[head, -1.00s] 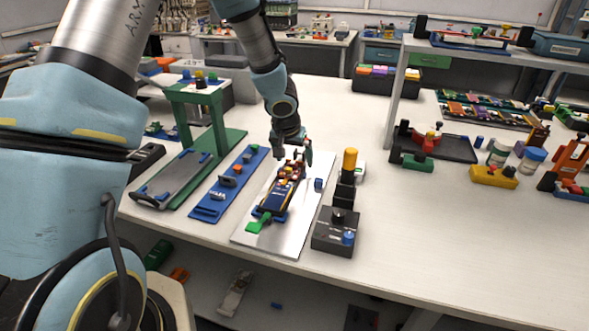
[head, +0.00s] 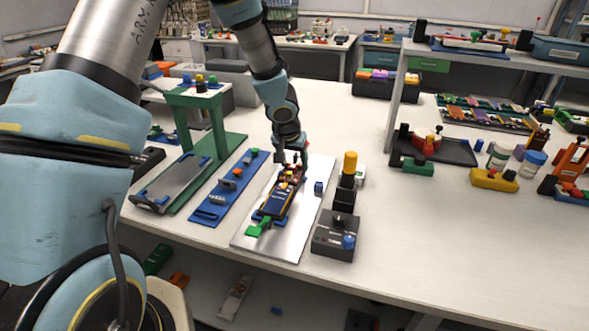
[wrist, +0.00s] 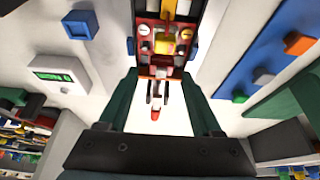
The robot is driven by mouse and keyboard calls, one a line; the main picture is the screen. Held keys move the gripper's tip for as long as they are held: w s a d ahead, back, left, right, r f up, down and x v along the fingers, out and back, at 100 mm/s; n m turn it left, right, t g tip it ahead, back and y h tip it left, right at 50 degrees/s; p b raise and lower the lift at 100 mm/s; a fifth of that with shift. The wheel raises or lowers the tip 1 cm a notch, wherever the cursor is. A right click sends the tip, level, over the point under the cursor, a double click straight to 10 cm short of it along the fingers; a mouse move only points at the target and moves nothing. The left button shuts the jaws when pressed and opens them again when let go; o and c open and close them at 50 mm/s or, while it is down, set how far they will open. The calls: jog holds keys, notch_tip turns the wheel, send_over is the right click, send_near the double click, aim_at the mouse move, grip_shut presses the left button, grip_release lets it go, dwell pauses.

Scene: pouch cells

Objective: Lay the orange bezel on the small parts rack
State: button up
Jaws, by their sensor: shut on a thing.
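My gripper (head: 291,156) is over the far end of a dark blue device (head: 278,200) on a silver plate (head: 291,235). In the wrist view my gripper (wrist: 162,75) has its dark green fingers on either side of a reddish-orange frame-like part (wrist: 143,70), which I take to be the orange bezel. The fingers appear closed on its sides; the contact is partly hidden. I cannot tell whether the part is clear of the device. I cannot tell for sure which thing is the small parts rack; a rack of several coloured parts (head: 487,113) lies at the back right.
A blue board (head: 208,213) with small blocks and a green stand (head: 221,125) are left of the plate. A dark control box (head: 335,236) with a yellow-topped post (head: 350,162) is on its right. The table (head: 430,235) is clear at front right.

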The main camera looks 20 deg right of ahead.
grip_shut()
dwell(0.3)
